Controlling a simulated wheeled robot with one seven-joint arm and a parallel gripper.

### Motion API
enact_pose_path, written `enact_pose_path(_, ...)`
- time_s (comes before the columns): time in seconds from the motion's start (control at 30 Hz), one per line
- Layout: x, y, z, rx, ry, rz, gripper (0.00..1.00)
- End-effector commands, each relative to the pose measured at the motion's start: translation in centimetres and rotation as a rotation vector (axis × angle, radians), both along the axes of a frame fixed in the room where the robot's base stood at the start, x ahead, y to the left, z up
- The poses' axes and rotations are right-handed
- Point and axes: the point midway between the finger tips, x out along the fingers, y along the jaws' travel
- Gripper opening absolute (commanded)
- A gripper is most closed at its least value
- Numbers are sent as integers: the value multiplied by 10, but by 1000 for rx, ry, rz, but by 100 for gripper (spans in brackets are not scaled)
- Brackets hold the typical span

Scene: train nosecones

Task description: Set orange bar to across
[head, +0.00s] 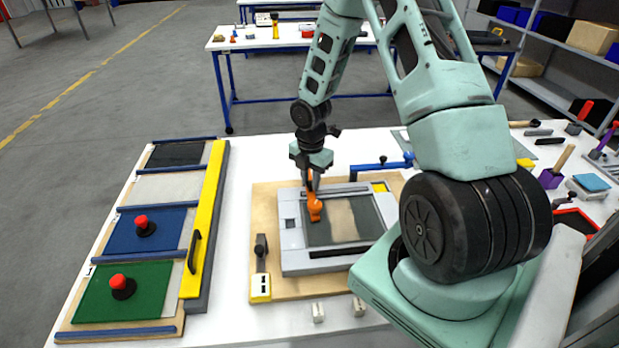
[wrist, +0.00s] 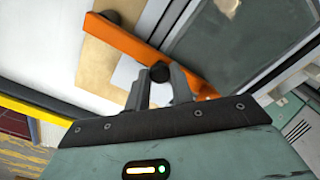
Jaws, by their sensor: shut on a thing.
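The orange bar (head: 315,208) is at the left part of the grey frame (head: 292,235), over the frame's left edge and dark window. In the wrist view the bar (wrist: 125,45) runs diagonally from upper left to lower right, with a black knob (wrist: 160,72) on it. My gripper (head: 311,177) is above the frame, at the bar. In the wrist view my gripper's fingers (wrist: 160,88) stand on either side of the knob and are shut on it. The fingers hide part of the bar.
The frame lies on a wooden board (head: 263,205). A black handle (head: 261,248) stands at its left and a blue bar (head: 375,167) behind it. Further left is a board with green (head: 90,300) and blue panels and a yellow rail (head: 207,215). White table shows between them.

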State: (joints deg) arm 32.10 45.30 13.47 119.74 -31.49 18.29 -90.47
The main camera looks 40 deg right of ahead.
Motion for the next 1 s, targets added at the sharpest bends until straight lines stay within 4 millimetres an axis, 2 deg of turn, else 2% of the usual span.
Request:
enact_pose_path(0.23,-1,-3,0,-4,1,-2,0)
enact_pose_path(0.27,-1,-3,0,-4,1,-2,31)
enact_pose_path(0.3,-1,-3,0,-4,1,-2,42)
enact_pose_path(0.33,-1,-3,0,-3,2,-2,45)
enact_pose_path(0.6,0,-1,1,-2,1,-2,45)
enact_pose_path(0.73,1,-2,9,-2,-2,-3,45)
enact_pose_path(0.87,0,-3,30,-5,-4,-5,45)
enact_pose_path(1.0,0,-3,63,-5,-6,-5,45)
